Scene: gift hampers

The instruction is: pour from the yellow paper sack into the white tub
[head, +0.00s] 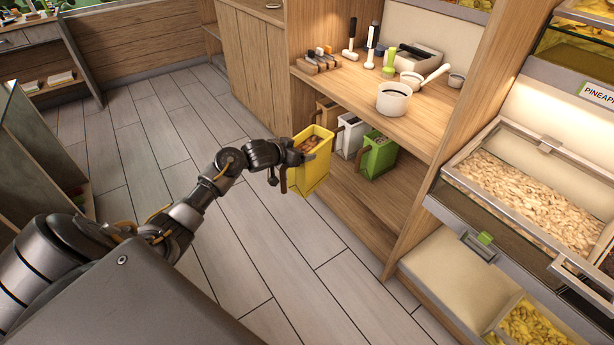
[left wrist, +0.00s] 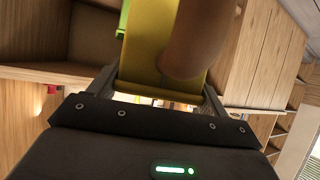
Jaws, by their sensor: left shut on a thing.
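The yellow paper sack (head: 311,173) is in the head view, upright and open at the top, with brownish contents showing inside. My left gripper (head: 290,157) is shut on the sack at its left side and holds it above the floor, in front of the shelf unit. The sack also fills the upper middle of the left wrist view (left wrist: 145,50), between the fingers. The white tub (head: 393,98) stands on the wooden counter, to the right of and higher in the picture than the sack. It has a dark inside. My right gripper is not in view.
A green sack (head: 378,158), a white sack (head: 348,138) and a brown one (head: 327,113) stand on the shelf under the counter (head: 432,112). Bins stand at the right.

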